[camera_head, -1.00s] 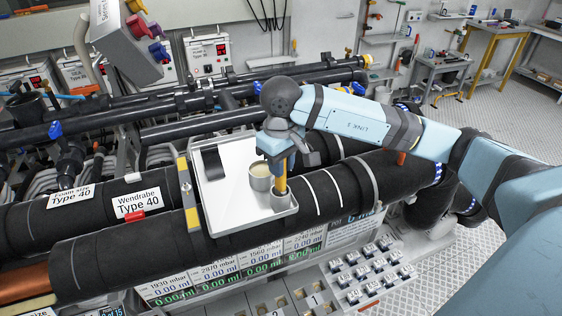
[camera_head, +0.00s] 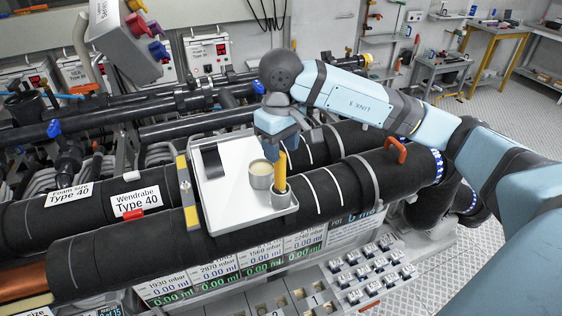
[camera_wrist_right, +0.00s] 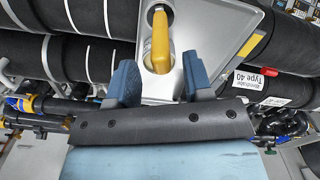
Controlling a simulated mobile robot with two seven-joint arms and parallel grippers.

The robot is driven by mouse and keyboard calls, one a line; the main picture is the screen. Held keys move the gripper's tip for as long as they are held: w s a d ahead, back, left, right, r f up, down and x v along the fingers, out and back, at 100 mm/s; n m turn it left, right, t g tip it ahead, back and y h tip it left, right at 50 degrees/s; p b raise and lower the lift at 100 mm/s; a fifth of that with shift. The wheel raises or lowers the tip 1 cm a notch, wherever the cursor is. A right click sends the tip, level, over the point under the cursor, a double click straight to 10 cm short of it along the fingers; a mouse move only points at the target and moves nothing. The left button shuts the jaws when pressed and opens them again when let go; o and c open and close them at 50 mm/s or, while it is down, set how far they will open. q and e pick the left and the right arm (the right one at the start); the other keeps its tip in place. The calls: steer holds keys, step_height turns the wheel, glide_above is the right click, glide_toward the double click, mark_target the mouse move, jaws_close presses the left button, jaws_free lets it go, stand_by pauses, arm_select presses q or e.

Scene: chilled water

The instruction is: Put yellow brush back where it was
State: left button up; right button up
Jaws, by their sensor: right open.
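The yellow brush (camera_head: 281,172) stands upright, handle up, in a small metal cup (camera_head: 281,199) at the front right corner of a metal tray. My right gripper (camera_head: 278,147) is open and empty, just above and behind the brush handle. In the right wrist view the yellow brush (camera_wrist_right: 160,42) shows ahead of the gap between the two blue fingers of the right gripper (camera_wrist_right: 155,78), with clear space between. The brush's lower end is hidden inside the cup. My left gripper is not in view.
The tray (camera_head: 225,205) rests across black insulated pipes (camera_head: 110,245). A wider metal can (camera_head: 261,174) with pale contents stands beside the brush cup. A dark flat item (camera_head: 212,162) lies at the tray's left. An orange-red handle (camera_head: 396,151) sits on the pipe to the right.

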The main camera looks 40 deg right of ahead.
step_height(320, 180, up, 7)
steer(key=shift+f+b, duration=0.1)
steer(key=shift+b, duration=0.35)
steer(key=shift+r, duration=0.55)
